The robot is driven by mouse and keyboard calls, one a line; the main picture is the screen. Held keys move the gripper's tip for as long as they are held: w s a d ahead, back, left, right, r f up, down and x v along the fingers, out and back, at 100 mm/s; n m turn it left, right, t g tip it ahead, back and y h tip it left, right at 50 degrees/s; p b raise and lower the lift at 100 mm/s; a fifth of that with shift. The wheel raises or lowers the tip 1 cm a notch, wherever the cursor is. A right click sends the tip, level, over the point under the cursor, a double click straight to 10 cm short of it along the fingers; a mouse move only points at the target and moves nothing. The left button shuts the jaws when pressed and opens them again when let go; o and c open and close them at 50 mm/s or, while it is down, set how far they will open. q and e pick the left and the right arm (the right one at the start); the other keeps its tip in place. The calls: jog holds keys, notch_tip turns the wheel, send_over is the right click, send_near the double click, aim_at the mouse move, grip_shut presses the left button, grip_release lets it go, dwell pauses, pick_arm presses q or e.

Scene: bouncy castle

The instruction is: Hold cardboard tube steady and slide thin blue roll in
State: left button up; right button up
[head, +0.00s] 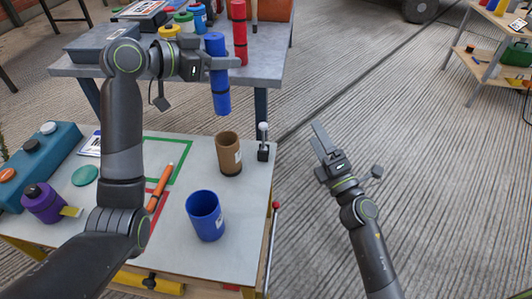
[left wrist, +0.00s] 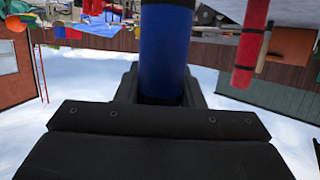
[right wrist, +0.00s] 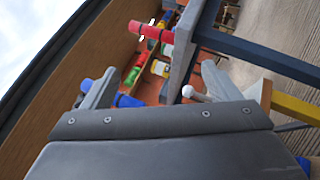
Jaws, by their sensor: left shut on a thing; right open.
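My left gripper (head: 224,63) is shut on the thin blue roll (head: 220,98), holding it nearly upright in the air above the near table. The roll also fills the top middle of the left wrist view (left wrist: 165,50). The brown cardboard tube (head: 229,158) stands upright on the table, open end up, below the roll and apart from it. My right gripper (head: 317,136) is open and empty, off to the right of the table, apart from the tube.
A wide blue cup (head: 205,217) stands in front of the tube. A white-knobbed lever (head: 263,142) stands right of the tube. An orange marker (head: 159,189) and purple container (head: 44,203) are to the left. A red roll (head: 239,35) stands on the table behind.

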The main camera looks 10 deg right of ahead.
jog(key=w+a+n+g+y, duration=0.2)
jog(key=a+n+g+y, duration=0.65)
jog(key=n, duration=0.65)
jog(key=n+g+h, duration=0.3)
jog(key=n+g, duration=0.3)
jog(key=n, duration=0.3)
send_near(238, 157)
jog(key=w, duration=0.1)
jog(key=shift+g, duration=0.25)
jog(key=x, duration=1.3)
jog(key=shift+f, duration=0.2)
jog(key=shift+c, duration=0.2)
jog(key=c, duration=1.4)
